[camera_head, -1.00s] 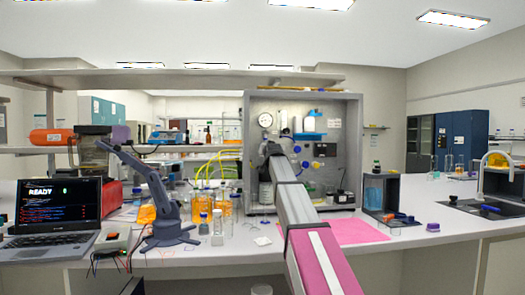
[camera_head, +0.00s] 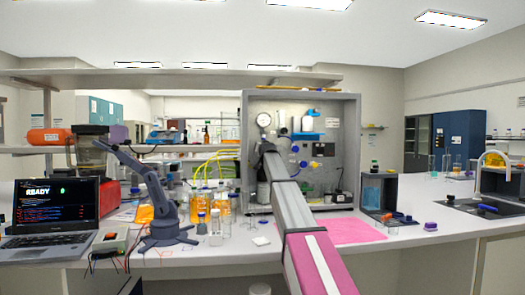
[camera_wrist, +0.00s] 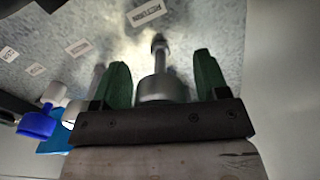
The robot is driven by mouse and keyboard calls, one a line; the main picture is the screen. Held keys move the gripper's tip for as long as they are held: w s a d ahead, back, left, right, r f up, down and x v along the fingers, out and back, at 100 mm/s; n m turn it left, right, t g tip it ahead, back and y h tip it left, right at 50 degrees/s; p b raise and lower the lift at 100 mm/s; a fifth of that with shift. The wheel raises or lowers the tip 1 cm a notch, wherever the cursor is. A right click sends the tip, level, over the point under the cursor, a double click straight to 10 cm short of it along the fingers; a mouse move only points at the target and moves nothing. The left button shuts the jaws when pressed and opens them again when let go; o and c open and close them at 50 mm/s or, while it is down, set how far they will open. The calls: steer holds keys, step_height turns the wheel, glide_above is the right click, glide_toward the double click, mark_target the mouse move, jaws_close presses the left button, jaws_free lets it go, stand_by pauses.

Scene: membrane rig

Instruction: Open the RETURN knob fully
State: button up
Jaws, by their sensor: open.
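The metal panel of the rig (camera_head: 343,120) stands at the back of the bench in the head view. Blue knobs (camera_head: 303,164) show on it, right of my arm. In the wrist view, my gripper (camera_wrist: 161,62) has two green fingers spread apart. A grey round fitting with a thin stem (camera_wrist: 160,88) shows between them; I cannot tell whether the fingers touch it. A blue knob (camera_wrist: 38,123) is left of the fingers. In the head view, my arm hides the fingertips.
A pressure gauge (camera_head: 264,119) is on the panel's upper left. Bottles with orange liquid (camera_head: 207,203) and yellow tubes stand left of the rig. A small grey arm (camera_head: 158,200) and a laptop (camera_head: 55,215) are farther left. A pink mat (camera_head: 350,232) lies in front at right.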

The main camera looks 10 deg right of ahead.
steer(key=c, duration=0.9)
steer(key=shift+c, duration=0.2)
